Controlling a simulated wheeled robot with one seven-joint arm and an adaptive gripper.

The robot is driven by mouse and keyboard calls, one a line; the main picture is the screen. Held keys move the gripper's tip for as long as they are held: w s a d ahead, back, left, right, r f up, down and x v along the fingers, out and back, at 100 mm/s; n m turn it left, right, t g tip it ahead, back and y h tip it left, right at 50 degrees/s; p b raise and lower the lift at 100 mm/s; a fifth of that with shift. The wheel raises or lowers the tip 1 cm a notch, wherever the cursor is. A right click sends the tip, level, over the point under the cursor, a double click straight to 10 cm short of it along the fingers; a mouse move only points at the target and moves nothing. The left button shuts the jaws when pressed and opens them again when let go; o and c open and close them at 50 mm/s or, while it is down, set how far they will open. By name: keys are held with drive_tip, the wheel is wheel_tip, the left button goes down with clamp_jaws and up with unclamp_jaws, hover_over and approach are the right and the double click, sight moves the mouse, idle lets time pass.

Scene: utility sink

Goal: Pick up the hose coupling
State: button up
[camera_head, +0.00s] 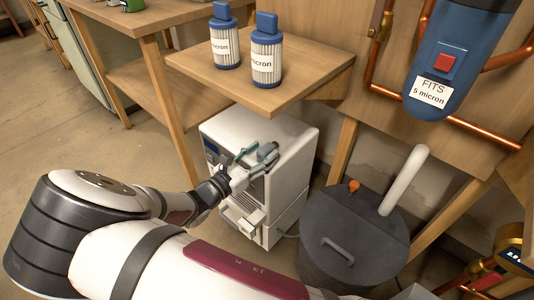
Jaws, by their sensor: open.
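A small grey rounded piece (267,151), which may be the hose coupling, shows at the front top edge of the white machine (292,140). It is too small to identify surely. My gripper (257,160) reaches in from the lower left, with its teal-edged fingers open beside this piece. One finger is on its left and the other is just below it. I cannot tell whether they touch it.
Two blue-capped micron filters (225,45) stand on the wooden shelf (285,88) above the machine. A dark lidded tank (352,235) with a white pipe (404,180) stands right. A blue filter housing (455,60) and copper pipes (480,128) are on the wall.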

clamp_jaws()
idle(0.3)
